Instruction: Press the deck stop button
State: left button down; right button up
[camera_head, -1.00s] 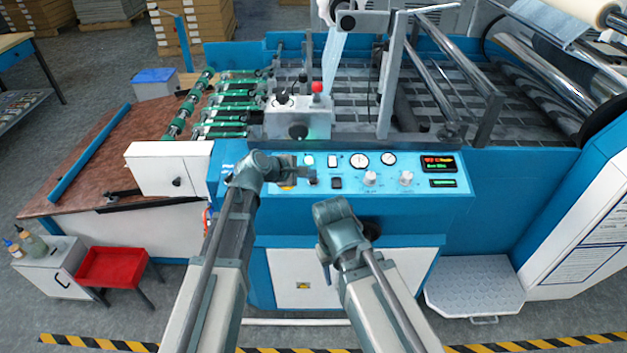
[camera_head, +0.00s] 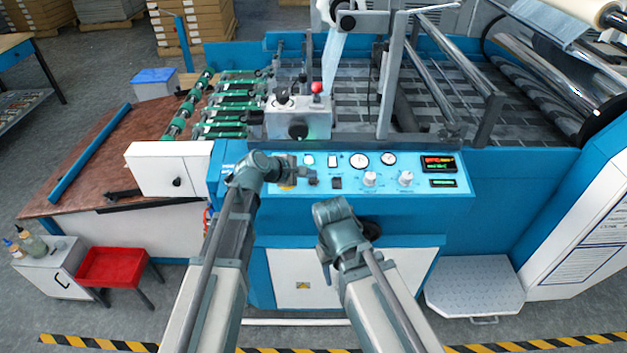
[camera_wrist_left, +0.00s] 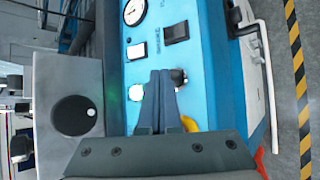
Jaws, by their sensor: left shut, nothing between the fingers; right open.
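A red mushroom-head button (camera_head: 316,88) stands on top of the grey control box (camera_head: 318,122) on the machine deck; I cannot read any label on it. My left gripper (camera_head: 309,180) is shut and empty over the left part of the blue control panel (camera_head: 440,203). In the left wrist view its closed fingers (camera_wrist_left: 160,77) point at the panel, close beside a small round control (camera_wrist_left: 179,76). I cannot tell whether they touch. A yellow part (camera_wrist_left: 189,124) shows partly behind the fingers. My right gripper (camera_head: 368,230) is lower, before the machine front, its fingers hardly visible.
The panel carries gauges (camera_head: 360,160), a black rocker switch (camera_head: 336,183), white knobs (camera_head: 369,178) and a lit display (camera_head: 438,163). Green belts (camera_head: 225,110) lie left of the grey box. A metal frame (camera_head: 392,80) rises to its right. A step (camera_head: 474,285) stands at lower right.

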pick_arm(q)
jog(key=shift+f, duration=0.15)
jog(key=shift+w+f+b, duration=0.1)
jog(key=shift+f+b, duration=0.15)
jog(key=shift+b, duration=0.15)
jog(key=shift+f+b, duration=0.4)
jog(key=shift+b, duration=0.05)
dwell(0.7)
jog(key=shift+r, duration=0.15)
jog(key=shift+r+p, duration=0.7)
jog(key=shift+p, duration=0.2)
jog(key=r+p, duration=0.2)
jog(key=s+r+p, duration=0.1)
jog(key=r+p, duration=0.1)
jog(key=r, duration=0.1)
jog(key=shift+s+p, duration=0.15)
jog(key=shift+p, duration=0.25)
jog(key=shift+f, duration=0.1)
